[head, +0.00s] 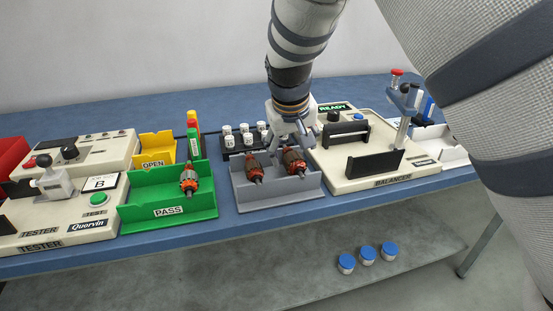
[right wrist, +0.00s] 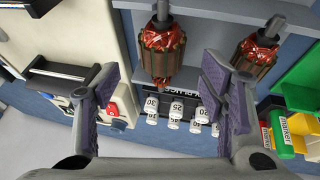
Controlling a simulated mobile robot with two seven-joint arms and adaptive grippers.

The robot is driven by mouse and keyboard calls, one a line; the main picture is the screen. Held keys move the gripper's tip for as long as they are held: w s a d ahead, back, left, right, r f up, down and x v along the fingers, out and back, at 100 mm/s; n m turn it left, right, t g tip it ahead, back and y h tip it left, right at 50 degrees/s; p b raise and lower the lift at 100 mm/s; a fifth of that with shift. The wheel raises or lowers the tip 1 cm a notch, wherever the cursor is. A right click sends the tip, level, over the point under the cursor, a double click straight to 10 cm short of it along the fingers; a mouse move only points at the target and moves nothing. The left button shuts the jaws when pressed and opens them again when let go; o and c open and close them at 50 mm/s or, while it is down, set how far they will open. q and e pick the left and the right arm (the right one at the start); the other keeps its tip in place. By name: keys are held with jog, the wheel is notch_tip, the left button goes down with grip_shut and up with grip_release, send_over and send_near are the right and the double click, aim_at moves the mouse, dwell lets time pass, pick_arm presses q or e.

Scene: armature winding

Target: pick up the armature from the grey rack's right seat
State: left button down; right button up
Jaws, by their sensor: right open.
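The grey rack (head: 280,196) stands mid-table in the head view, with two armatures in it. The right armature (head: 295,163) has a dark core and orange-red windings; the left armature (head: 254,171) sits beside it. My right gripper (head: 293,141) is open, pointing down just above and behind the right armature, partly covering it. In the right wrist view, the right armature (right wrist: 162,55) lies ahead between the spread fingers of the gripper (right wrist: 160,88), and I see no contact. The left armature (right wrist: 257,55) shows at that view's right. My left gripper is not in view.
The green PASS bin (head: 170,205), holding another armature (head: 189,181), stands left of the rack. The balancer (head: 375,180) stands close on the right. Blue-lidded jars (head: 367,253) are on the lower shelf.

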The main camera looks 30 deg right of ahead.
aim_at(293, 155)
jog(key=x, duration=0.5)
jog(key=shift+s+a+f+b, duration=0.1)
jog(key=shift+s+f+b, duration=0.05)
jog(key=shift+b, duration=0.15)
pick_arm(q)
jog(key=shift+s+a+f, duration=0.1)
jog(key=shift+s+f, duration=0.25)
